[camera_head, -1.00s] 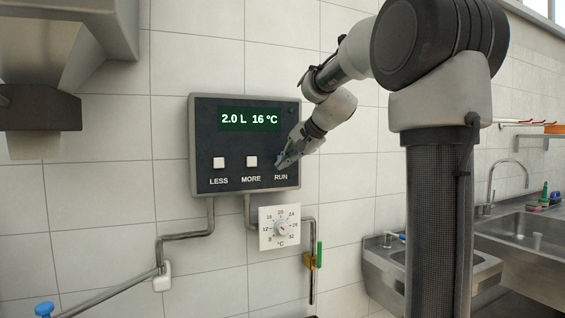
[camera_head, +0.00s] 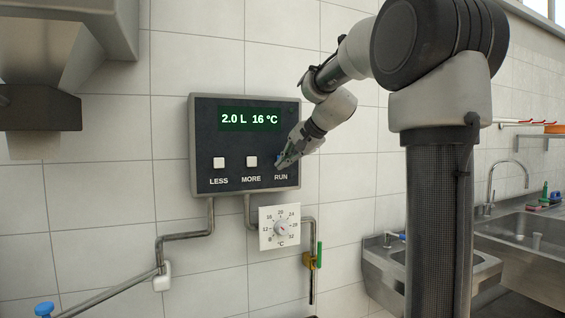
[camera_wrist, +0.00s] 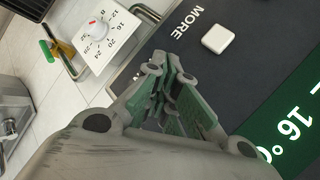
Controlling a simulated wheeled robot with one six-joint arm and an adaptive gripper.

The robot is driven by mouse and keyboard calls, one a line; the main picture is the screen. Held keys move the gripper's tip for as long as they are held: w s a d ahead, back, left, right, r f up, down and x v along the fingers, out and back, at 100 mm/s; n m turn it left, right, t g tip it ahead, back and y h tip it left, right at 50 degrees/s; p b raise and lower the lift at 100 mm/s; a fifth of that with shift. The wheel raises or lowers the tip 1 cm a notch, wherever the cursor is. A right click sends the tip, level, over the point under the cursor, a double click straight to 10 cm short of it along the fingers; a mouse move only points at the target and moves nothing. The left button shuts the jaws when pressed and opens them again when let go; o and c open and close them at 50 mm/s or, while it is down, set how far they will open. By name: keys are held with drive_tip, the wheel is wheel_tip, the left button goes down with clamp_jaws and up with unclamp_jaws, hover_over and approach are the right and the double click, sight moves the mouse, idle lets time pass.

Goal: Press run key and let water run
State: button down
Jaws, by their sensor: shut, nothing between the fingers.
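A dark control panel (camera_head: 207,130) hangs on the tiled wall. Its green display (camera_head: 249,119) reads 2.0 L and 16 °C. White LESS (camera_head: 218,162) and MORE (camera_head: 251,161) keys show on it; the MORE key also shows in the wrist view (camera_wrist: 218,39). My gripper (camera_head: 281,163) is shut and empty, with its tips at the spot above the RUN label (camera_head: 281,177). The RUN key itself is hidden behind the fingers in both views. I cannot tell whether the tips touch it. No running water shows.
A white temperature dial (camera_head: 280,227) sits under the panel beside a pipe with a green-handled valve (camera_head: 319,254). A pipe with a blue knob (camera_head: 44,309) is at lower left. A grey hood-like metal unit (camera_head: 60,45) is at upper left. Steel sinks (camera_head: 520,232) stand at right.

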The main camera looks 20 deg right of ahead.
idle(0.4)
drive_tip(key=shift+w, duration=0.4)
drive_tip(key=shift+w, duration=0.45)
idle(0.6)
drive_tip(key=shift+s, duration=0.85)
drive_tip(key=s, duration=0.5)
drive_tip(key=shift+a, duration=0.1)
idle(0.8)
